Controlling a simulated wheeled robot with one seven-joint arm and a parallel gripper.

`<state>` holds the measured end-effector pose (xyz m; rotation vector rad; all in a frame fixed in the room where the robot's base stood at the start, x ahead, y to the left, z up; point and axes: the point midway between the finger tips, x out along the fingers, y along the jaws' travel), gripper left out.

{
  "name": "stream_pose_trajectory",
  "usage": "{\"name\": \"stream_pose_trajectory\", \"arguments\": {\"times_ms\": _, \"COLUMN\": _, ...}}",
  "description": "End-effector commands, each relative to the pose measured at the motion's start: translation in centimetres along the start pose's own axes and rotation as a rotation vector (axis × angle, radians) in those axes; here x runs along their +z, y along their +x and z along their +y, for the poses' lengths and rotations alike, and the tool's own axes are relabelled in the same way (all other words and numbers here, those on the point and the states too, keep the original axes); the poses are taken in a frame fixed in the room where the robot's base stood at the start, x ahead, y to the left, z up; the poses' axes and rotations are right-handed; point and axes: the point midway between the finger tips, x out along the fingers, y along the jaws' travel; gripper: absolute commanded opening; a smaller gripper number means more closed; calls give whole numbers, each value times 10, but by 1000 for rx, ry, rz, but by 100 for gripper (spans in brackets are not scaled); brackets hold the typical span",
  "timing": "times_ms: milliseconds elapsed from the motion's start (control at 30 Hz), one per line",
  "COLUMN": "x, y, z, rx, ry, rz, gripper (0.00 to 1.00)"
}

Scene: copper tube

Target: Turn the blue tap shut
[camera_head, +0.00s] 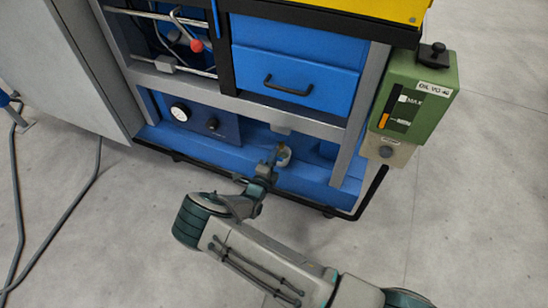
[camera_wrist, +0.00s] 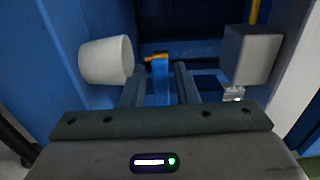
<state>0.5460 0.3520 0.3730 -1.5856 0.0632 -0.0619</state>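The blue tap (camera_wrist: 160,82) shows in the wrist view as a narrow upright blue piece with a small orange part at its top. My gripper (camera_wrist: 161,72) is open, with one finger on each side of the tap in that view and dark gaps between. I cannot tell how deep the tap sits between the fingers or whether they touch it. In the head view my gripper (camera_head: 272,158) reaches into the low blue bay of the cabinet, and the tap there is too small and covered to make out clearly.
A green oil box (camera_head: 432,100) is at right. The floor in front is open.

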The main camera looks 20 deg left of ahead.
Motion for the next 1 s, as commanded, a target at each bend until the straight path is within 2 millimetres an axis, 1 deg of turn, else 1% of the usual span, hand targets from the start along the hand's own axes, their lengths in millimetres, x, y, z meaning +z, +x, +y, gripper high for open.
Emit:
{"name": "stream_pose_trajectory", "arguments": {"times_ms": 167, "x": 2, "y": -32, "z": -2, "rx": 2, "ry": -1, "rz": -4, "gripper": 27}}
{"name": "stream_pose_trajectory", "arguments": {"times_ms": 400, "x": 1, "y": -88, "z": -2, "rx": 2, "ry": -2, "rz": -4, "gripper": 27}}
{"name": "stream_pose_trajectory", "arguments": {"times_ms": 500, "x": 1, "y": -106, "z": -2, "rx": 2, "ry": -2, "rz": -3, "gripper": 27}}
{"name": "stream_pose_trajectory", "arguments": {"times_ms": 600, "x": 0, "y": -120, "z": -1, "rx": 3, "ry": -1, "rz": -2, "gripper": 27}}
{"name": "stream_pose_trajectory", "arguments": {"times_ms": 700, "x": 0, "y": -129, "z": 0, "rx": 2, "ry": -2, "rz": -1, "gripper": 27}}
{"name": "stream_pose_trajectory", "arguments": {"times_ms": 800, "x": 0, "y": -133, "z": 0, "rx": 1, "ry": -2, "rz": 0, "gripper": 27}}
{"name": "stream_pose_trajectory", "arguments": {"times_ms": 1000, "x": 0, "y": -134, "z": 0, "rx": 2, "ry": -1, "rz": 0, "gripper": 27}}
